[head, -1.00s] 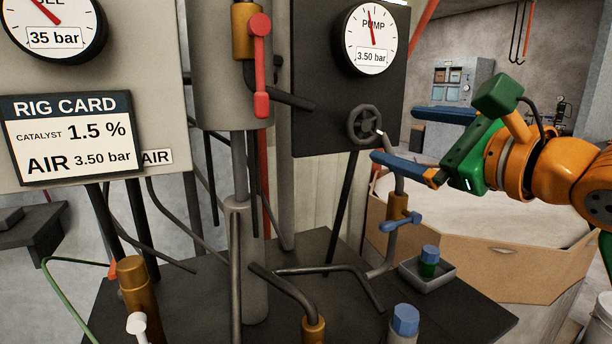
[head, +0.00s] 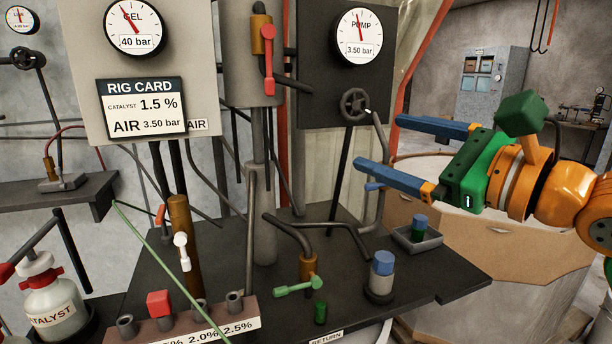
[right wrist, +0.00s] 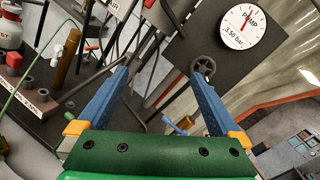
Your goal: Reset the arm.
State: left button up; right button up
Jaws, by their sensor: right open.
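My right gripper (head: 378,141) is open and empty, its two blue fingers pointing left in the head view. It is to the right of and a little below the dark handwheel (head: 355,104) under the pump gauge (head: 358,37), which reads 3.50 bar. In the right wrist view nothing lies between the fingers of the gripper (right wrist: 159,72). The handwheel (right wrist: 203,69) shows there beside the right fingertip; whether they touch I cannot tell. My left gripper is not in view.
A catalyst bottle (head: 52,300) stands at lower left. The rig card (head: 142,108) hangs under the gel gauge (head: 135,28), reading 40 bar.

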jog(key=s+a+f+m+g+y, duration=0.1)
jog(key=s+a+f+g+y, duration=0.1)
jog(key=s+a+g+y, duration=0.5)
jog(key=w+d+f+n+t+h, duration=0.4)
jog(key=d+f+n+t+h, duration=0.4)
jog(key=n, duration=0.9)
jog(key=w+d+f+n+t+h, duration=0.3)
jog(key=d+f+n+t+h, duration=0.35)
jog(key=n+h, duration=0.75)
notch_tip(320, 180, down, 17)
jog(key=s+d+m+g+y, duration=0.1)
jog(key=s+d+m+g, duration=0.2)
jog(key=g, duration=0.4)
jog(key=s+a+f+m+g+y, duration=0.1)
jog(key=s+a+f+g+y, duration=0.15)
jog(key=s+f+g, duration=0.55)
jog(key=s+a+f+m+g+y, duration=0.1)
jog(key=s+a+f+m+g, duration=0.2)
jog(key=s+f, duration=0.95)
jog(key=s+f+n+g+p, duration=0.1)
jog(key=s+f+g, duration=0.15)
jog(key=f, duration=1.35)
jog(key=s+d+f, duration=0.2)
jog(key=s+f, duration=0.6)
jog(key=s, duration=0.3)
jog(key=shift+s+d+n+g+p, duration=0.3)
jog(key=shift+s+d, duration=0.05)
jog(key=shift+s, duration=0.05)
